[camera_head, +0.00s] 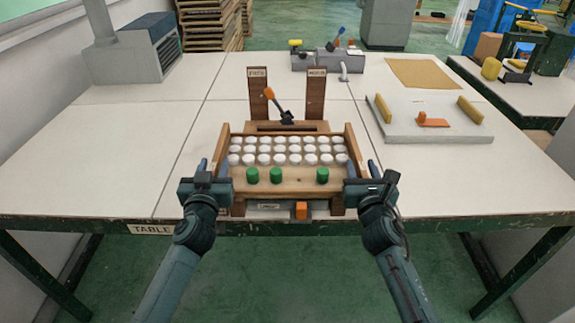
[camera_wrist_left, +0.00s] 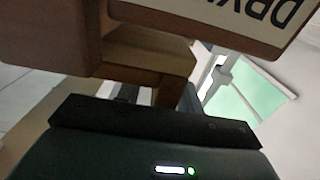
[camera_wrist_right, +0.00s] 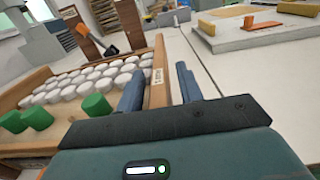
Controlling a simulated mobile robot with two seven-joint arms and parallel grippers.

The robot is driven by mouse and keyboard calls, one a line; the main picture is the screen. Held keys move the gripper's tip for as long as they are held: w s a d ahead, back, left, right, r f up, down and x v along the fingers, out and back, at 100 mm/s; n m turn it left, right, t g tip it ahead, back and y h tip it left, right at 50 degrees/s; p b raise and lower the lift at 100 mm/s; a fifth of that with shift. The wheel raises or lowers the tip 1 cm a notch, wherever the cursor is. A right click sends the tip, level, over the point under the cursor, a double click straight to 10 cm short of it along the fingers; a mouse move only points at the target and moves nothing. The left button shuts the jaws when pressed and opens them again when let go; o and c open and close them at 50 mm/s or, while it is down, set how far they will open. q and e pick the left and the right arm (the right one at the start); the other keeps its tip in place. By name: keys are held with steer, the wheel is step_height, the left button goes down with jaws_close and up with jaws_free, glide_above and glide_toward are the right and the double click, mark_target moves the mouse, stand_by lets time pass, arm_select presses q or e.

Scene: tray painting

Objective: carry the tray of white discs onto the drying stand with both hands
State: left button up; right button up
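The wooden tray (camera_head: 237,176) holds rows of white discs (camera_head: 295,150) and lies level near the table's front edge. Its discs and right wall also show in the right wrist view (camera_wrist_right: 158,76). My right gripper (camera_head: 361,168) has its two blue fingers apart, one on each side of that wall, with a gap beside the outer finger. My left gripper (camera_head: 212,167) is at the tray's left wall, fingers apart in the head view. In the left wrist view, brown wood and a label reading "DRY" (camera_wrist_left: 255,20), partly cut off, fill the top; the fingertips are mostly hidden.
Three green cylinders (camera_head: 276,175) stand along the tray's front. Two labelled wooden posts (camera_head: 316,92) and an orange-tipped lever (camera_head: 277,103) rise behind it. A grey slab (camera_head: 425,125) with yellow bars lies right. An orange block (camera_head: 301,210) is below the front.

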arm_select(q)
steer(key=s, duration=1.1)
steer(key=shift+s, duration=0.4)
arm_select(e)
steer(key=s, duration=1.2)
arm_select(q)
steer(key=shift+s+d+r, duration=0.1)
